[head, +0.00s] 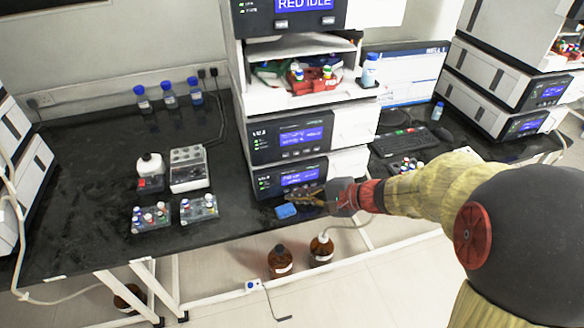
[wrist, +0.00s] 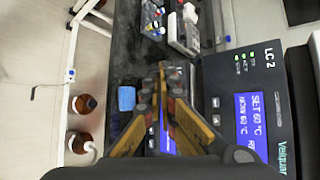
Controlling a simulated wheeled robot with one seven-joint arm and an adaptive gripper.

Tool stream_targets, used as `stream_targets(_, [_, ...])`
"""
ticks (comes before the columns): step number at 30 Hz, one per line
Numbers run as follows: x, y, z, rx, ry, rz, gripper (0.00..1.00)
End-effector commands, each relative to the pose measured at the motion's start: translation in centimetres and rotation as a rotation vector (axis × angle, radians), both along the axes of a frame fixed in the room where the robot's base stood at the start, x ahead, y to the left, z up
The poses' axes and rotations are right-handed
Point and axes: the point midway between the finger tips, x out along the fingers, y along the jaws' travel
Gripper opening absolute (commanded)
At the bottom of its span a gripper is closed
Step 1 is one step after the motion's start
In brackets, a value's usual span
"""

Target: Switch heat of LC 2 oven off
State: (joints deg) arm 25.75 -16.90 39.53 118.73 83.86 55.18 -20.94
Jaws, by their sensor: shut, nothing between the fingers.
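The LC 2 oven panel (wrist: 222,75) is on the right of the wrist view, turned sideways. Its blue display (wrist: 252,118) reads SET 60 °C and NOW 60 °C. Two small buttons (wrist: 215,110) sit beside the display, and small indicator lights are near the LC 2 label. In the head view this looks like the upper of the two low panels (head: 262,146) in the middle stack. My gripper (wrist: 163,68) is shut and empty, apart from the oven panel. In the head view, my gripper (head: 298,197) is in front of the lowest unit and partly hides it.
The lowest unit's lit display (head: 300,176) is close to my fingers. A blue block (head: 286,211) lies on the bench edge below them. Vial racks (head: 150,218) and a white instrument (head: 189,168) stand to the left. Brown bottles (head: 280,262) stand on the floor.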

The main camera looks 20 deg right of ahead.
Motion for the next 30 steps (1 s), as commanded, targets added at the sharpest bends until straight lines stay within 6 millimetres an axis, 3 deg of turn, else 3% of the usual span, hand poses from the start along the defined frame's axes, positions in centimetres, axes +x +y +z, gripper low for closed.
stream_targets(3, [2.0,-0.7,1.9,0.025,-0.068,-0.05,0.0])
stream_targets(6, [2.7,-1.0,2.6,0.026,-0.104,-0.063,0.0])
stream_targets(20, [2.7,-0.9,2.6,0.007,-0.119,-0.047,0.0])
stream_targets(30, [6.0,-0.8,2.6,0.009,-0.118,-0.045,0.0])
